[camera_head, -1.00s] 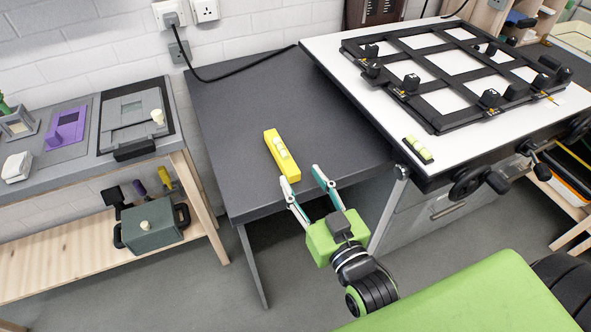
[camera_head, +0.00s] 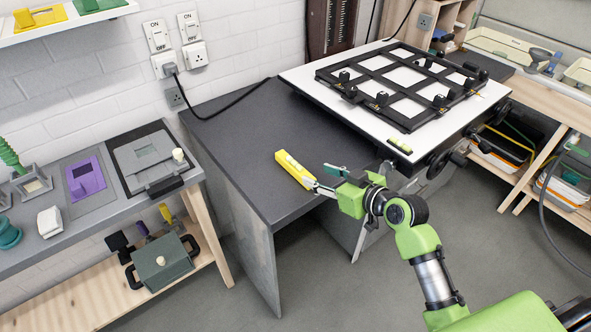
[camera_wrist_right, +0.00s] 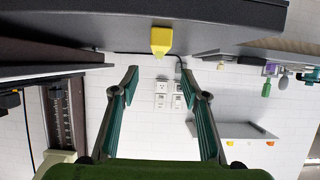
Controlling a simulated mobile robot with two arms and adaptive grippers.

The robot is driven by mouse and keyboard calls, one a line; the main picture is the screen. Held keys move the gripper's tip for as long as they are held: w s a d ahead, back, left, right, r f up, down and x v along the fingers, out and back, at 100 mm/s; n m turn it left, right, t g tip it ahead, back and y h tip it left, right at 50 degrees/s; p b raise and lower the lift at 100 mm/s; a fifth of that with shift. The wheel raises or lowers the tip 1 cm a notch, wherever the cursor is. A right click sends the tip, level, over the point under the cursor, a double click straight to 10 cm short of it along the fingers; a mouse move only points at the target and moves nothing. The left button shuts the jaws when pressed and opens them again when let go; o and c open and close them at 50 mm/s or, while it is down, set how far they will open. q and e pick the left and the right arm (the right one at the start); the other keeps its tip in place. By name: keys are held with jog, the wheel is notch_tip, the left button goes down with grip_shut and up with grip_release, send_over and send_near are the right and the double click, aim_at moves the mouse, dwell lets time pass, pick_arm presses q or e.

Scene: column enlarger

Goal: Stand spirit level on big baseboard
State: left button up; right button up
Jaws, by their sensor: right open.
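A yellow spirit level (camera_head: 295,170) with pale vials lies on the dark grey tabletop, near its front right edge. My right gripper (camera_head: 322,175) is open and empty at the near end of the level, just past the table's edge. In the right wrist view the level's yellow end (camera_wrist_right: 161,40) shows ahead, above and between the open fingers (camera_wrist_right: 165,80); nothing is between them. The big white baseboard (camera_head: 435,141) is at the right, with a black frame on it. My left gripper is out of view.
A black frame (camera_head: 375,99) with several knobs covers most of the baseboard. A small bar with pale green vials (camera_head: 399,145) lies at the board's near edge. The grey tabletop (camera_head: 235,140) is clear around the level. A side bench (camera_head: 60,200) stands at left.

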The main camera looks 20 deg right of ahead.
aim_at(302, 167)
jog(key=x, duration=0.6)
jog(key=shift+w+d+f+p, duration=0.15)
jog(key=shift+w+f+p, duration=0.05)
jog(key=shift+w+p, duration=0.25)
jog(key=shift+w+a+f, duration=0.15)
jog(key=shift+w+a, duration=0.25)
jog(key=shift+w, duration=0.15)
jog(key=shift+w+a+f+p, duration=0.1)
jog(key=shift+w+f+p, duration=0.1)
jog(key=shift+w+p, duration=0.15)
jog(key=p+x, duration=0.1)
jog(key=x, duration=0.3)
jog(key=shift+a+f, duration=0.1)
jog(key=c, duration=0.3)
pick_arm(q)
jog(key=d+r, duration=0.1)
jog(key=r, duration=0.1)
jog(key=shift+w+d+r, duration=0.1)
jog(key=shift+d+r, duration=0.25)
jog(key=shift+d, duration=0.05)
pick_arm(e)
grip_shut()
